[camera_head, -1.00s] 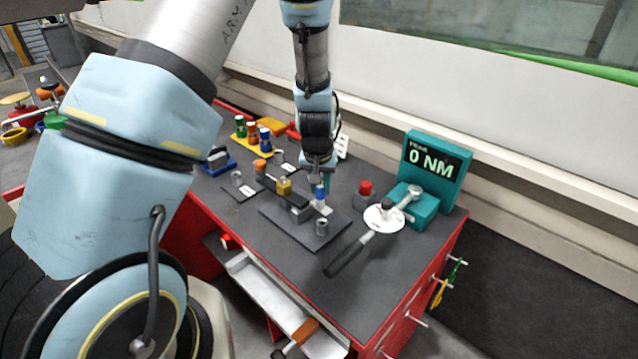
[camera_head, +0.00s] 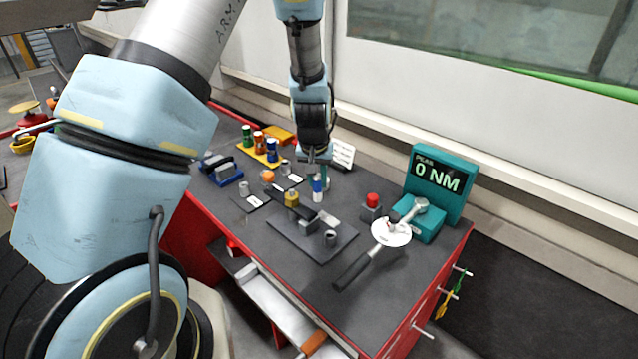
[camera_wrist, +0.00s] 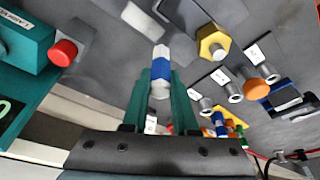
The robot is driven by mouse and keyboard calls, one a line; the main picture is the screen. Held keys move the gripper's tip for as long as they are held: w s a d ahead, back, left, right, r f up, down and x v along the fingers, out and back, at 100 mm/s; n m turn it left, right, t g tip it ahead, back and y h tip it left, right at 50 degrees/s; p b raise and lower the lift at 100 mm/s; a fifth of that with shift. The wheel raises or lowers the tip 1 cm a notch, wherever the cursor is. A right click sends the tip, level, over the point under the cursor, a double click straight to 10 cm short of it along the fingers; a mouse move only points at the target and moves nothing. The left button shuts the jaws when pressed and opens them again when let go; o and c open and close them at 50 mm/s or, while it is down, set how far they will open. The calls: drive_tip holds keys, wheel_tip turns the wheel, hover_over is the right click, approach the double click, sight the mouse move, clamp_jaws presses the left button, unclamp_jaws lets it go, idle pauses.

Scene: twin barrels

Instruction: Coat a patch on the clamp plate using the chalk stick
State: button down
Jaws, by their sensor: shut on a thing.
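My gripper (camera_head: 318,172) is shut on the chalk stick (camera_head: 317,186), which is white with a blue band and points down. In the wrist view the stick (camera_wrist: 161,64) sits between the teal fingers (camera_wrist: 160,84). The dark clamp plate (camera_head: 290,236) lies flat on the bench, in front of the stick in the head view. A light grey patch (camera_head: 329,218) is on its assembly; it also shows in the wrist view (camera_wrist: 142,20). The stick's tip appears apart from the patch. A yellow hex piece (camera_head: 291,198) is on the clamp's dark bar.
A red button (camera_head: 372,200) on a grey block and a torque tester (camera_head: 437,178) reading 0 NM stand to the right, with a black-handled wrench (camera_head: 365,262) across it. Several coloured bottles (camera_head: 260,143) stand at the back left.

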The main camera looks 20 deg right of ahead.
drive_tip(key=shift+r+p, duration=1.05)
drive_tip(key=shift+r, duration=0.8)
drive_tip(key=shift+d+f, duration=0.1)
